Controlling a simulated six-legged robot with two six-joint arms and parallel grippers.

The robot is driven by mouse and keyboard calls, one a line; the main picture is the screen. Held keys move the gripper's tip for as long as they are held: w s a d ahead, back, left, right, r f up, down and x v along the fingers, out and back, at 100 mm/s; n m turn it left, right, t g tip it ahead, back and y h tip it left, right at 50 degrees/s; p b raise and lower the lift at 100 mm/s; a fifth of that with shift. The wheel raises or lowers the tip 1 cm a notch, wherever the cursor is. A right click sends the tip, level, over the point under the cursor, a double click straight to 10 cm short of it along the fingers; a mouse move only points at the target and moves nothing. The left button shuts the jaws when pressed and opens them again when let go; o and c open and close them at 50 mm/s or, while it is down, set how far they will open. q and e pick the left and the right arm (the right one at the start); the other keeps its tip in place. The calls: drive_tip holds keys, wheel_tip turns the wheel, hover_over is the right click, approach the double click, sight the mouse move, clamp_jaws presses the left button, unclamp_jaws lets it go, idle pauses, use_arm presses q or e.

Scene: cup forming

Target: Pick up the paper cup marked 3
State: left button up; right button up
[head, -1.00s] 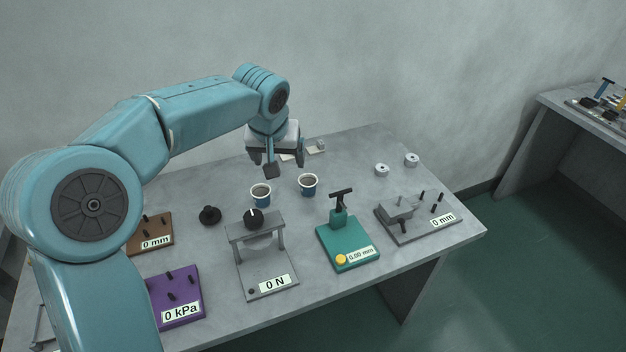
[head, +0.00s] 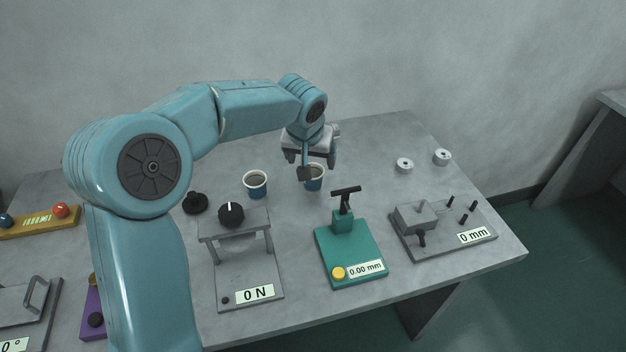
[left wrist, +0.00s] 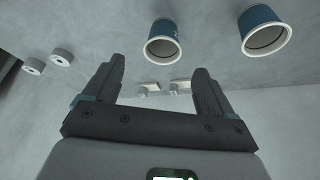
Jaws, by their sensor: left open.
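Two blue paper cups with white rims stand upright on the grey table. The left cup (head: 256,185) is in full view. The right cup (head: 316,183) is partly hidden behind my left gripper. No number shows on either cup. My left gripper (head: 312,168) is open and empty, over the near side of the right cup. In the left wrist view, the open fingers (left wrist: 157,88) point toward the right cup (left wrist: 162,42), which appears beyond the fingertips and apart from them. The left cup (left wrist: 263,30) shows farther right there. My right gripper is not in view.
In front of the cups stand a grey press (head: 236,222) marked 0 N, a green gauge (head: 350,255) and a grey fixture (head: 440,232). A black knob (head: 195,203) lies left of the cups. Two white rings (head: 404,165) sit to the right.

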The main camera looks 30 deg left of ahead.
use_arm(q)
approach(314, 175)
drive_tip(key=shift+w+d+f, duration=0.1)
drive_tip(key=shift+d+f, duration=0.2)
drive_tip(key=shift+f, duration=0.2)
drive_tip(key=shift+w+d+f, duration=0.15)
drive_tip(key=shift+d+f, duration=0.1)
drive_tip(key=shift+f, duration=0.25)
drive_tip(key=shift+a+f, duration=0.15)
drive_tip(key=shift+f, duration=0.2)
drive_tip(key=shift+s+a+f, duration=0.1)
drive_tip(key=shift+s, duration=0.1)
drive_tip(key=x, duration=0.5)
drive_tip(key=shift+w+a+f, duration=0.1)
drive_tip(key=shift+a+f, duration=0.05)
drive_tip(key=shift+a, duration=0.25)
drive_tip(key=shift+w+d, duration=0.1)
drive_tip(key=shift+w, duration=0.05)
drive_tip(key=c, duration=1)
